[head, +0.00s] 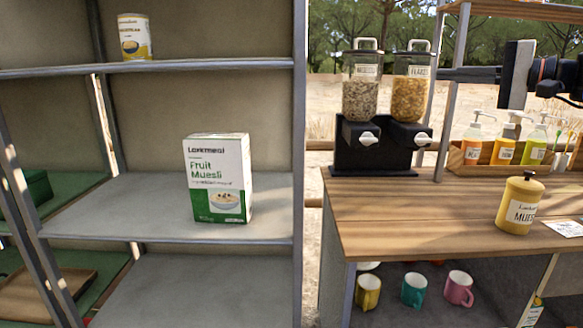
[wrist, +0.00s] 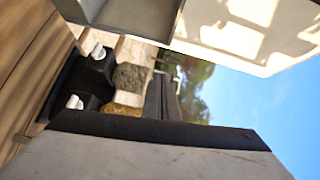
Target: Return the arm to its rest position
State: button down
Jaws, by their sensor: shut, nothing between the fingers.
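My gripper (head: 442,74) shows at the upper right of the head view, its thin dark fingers together and pointing left, with nothing between them. Part of my arm (head: 555,78) runs off the right edge. In the wrist view, which is turned on its side, the dark fingers (wrist: 162,98) stick out past the grey and black gripper body. The dispenser (wrist: 85,85) lies to their left there.
A yellow canister (head: 520,204) stands on the counter (head: 420,210). Several pump bottles (head: 503,145) stand in a wooden tray behind. A Fruit Muesli box (head: 218,180) and a can (head: 134,37) stand on the left shelves. Mugs (head: 414,290) sit below the counter. The counter's front left is clear.

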jog(key=s+a+f+n+g+h, duration=0.15)
jog(key=s+a+f, duration=0.25)
jog(key=f, duration=0.4)
jog(key=s+a+f+g+h, duration=0.2)
jog(key=s+a+f, duration=0.2)
jog(key=f, duration=0.4)
jog(key=s+a+f+g+h, duration=0.2)
jog(key=s+a+f, duration=0.2)
jog(key=f, duration=0.4)
jog(key=s+d+f+n+g+h, duration=0.1)
jog(key=s+d+f+n+h, duration=0.1)
jog(key=s+f, duration=0.5)
jog(key=s+d+f+n+h, duration=0.3)
jog(key=s+f, duration=0.5)
jog(key=f, duration=0.6)
jog(key=shift+s+d+f+n+g+h, duration=0.25)
jog(key=shift+s+n+g+h, duration=0.15)
jog(key=shift+h, duration=0.65)
jog(key=shift+w, duration=0.1)
